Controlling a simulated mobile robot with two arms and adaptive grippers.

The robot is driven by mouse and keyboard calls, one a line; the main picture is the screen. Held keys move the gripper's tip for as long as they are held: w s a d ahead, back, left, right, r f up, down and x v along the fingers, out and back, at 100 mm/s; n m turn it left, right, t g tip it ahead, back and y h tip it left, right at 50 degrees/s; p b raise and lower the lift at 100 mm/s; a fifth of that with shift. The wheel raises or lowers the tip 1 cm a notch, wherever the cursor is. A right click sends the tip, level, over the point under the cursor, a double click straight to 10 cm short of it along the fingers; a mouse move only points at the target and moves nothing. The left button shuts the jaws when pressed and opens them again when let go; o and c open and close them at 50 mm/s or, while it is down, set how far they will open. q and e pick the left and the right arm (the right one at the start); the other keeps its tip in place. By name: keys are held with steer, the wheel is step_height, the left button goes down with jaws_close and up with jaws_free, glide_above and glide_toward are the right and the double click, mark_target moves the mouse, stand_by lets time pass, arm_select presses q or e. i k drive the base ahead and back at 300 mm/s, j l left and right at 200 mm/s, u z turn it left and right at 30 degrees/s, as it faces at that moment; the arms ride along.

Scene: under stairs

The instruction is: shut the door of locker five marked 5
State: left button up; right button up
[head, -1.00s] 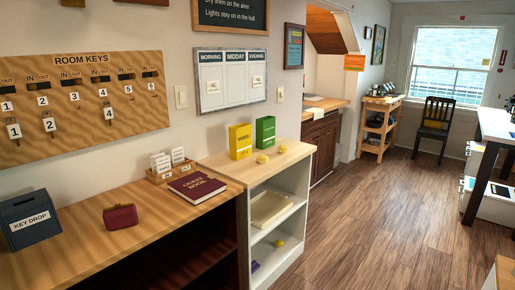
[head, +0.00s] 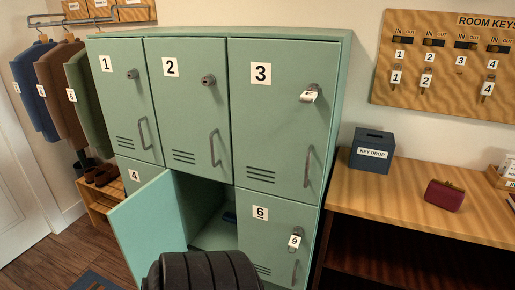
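The bank of green lockers (head: 222,29) fills the middle of the head view. Lockers 1 (head: 125,100), 2 (head: 188,105) and 3 (head: 278,115) are shut in the top row. Below, lockers 4 (head: 134,176) and 6 (head: 275,235) show at the sides. Between them the middle lower locker stands open, its door (head: 150,228) swung out toward the left. No number 5 shows on the visible face of this door. A black ribbed part hides the bottom of the opening. Neither gripper is in view.
A wooden counter (head: 400,200) with a key drop box (head: 371,150) and a red purse (head: 444,196) stands at the right. Coats (head: 60,90) hang at the left above a low shoe rack (head: 98,205). A white door (head: 25,200) is at the far left.

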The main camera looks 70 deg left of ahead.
mark_target(146, 224)
steer(key=k+j+u, duration=0.1)
steer(key=j, duration=0.35)
steer(key=k+j, duration=0.35)
steer(key=j, duration=0.15)
steer(key=k+j+u, duration=0.15)
steer(key=j, duration=0.35)
steer(key=k+j, duration=0.2)
steer(key=j, duration=0.3)
steer(key=k+j+u, duration=0.15)
steer(key=j, duration=0.35)
steer(key=k+j+u, duration=0.1)
steer(key=j, duration=0.45)
steer(key=k+j, duration=0.25)
steer(key=j, duration=0.3)
steer(key=k+j+u, duration=0.15)
steer(key=j, duration=0.35)
